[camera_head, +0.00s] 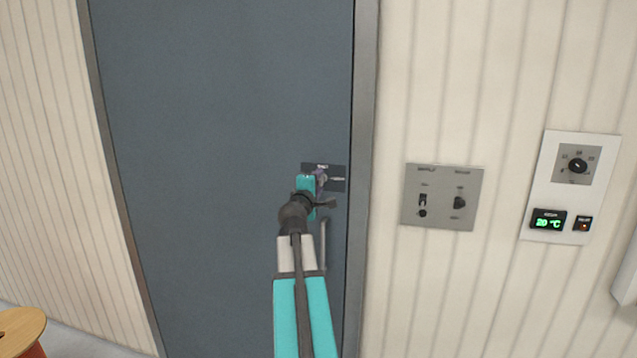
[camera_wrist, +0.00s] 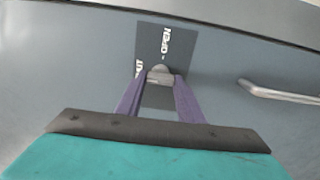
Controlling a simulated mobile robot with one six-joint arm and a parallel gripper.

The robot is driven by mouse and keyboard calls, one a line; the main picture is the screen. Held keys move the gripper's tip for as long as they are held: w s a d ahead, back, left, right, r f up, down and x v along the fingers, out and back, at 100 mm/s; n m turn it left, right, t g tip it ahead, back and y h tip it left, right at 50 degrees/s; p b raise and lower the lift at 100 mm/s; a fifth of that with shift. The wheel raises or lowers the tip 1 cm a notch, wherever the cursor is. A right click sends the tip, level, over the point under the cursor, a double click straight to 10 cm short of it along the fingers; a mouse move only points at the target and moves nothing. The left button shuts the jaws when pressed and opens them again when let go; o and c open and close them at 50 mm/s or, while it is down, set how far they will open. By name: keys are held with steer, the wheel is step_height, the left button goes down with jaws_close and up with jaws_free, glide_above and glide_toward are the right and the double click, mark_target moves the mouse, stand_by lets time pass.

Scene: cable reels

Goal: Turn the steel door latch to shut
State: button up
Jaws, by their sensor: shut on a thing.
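The steel door latch (camera_wrist: 160,75) sits on a dark plate (camera_wrist: 178,42) with white lettering on the grey-blue door. The word OPEN is readable on the plate in the wrist view; a second label is mostly hidden by my finger. My gripper (camera_wrist: 161,82) has its two purple fingers closed on the latch, one on each side. In the head view my gripper (camera_head: 320,180) is at the plate (camera_head: 338,184), and my arm hides part of it. The exact angle of the latch is hard to tell there.
A vertical door handle (camera_head: 323,245) is just below the plate; it also shows at right in the wrist view (camera_wrist: 275,93). Right of the door frame are a switch panel (camera_head: 443,197) and a thermostat panel (camera_head: 571,188). A wooden reel (camera_head: 20,328) stands lower left.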

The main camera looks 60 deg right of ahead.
steer(key=o, duration=1.1)
steer(key=shift+c, duration=0.2)
steer(key=shift+a, duration=0.2)
steer(key=b+v, duration=0.6)
steer(key=v, duration=0.5)
steer(key=shift+a+b, duration=0.15)
steer(key=shift+b, duration=0.2)
steer(key=shift+a+f, duration=0.1)
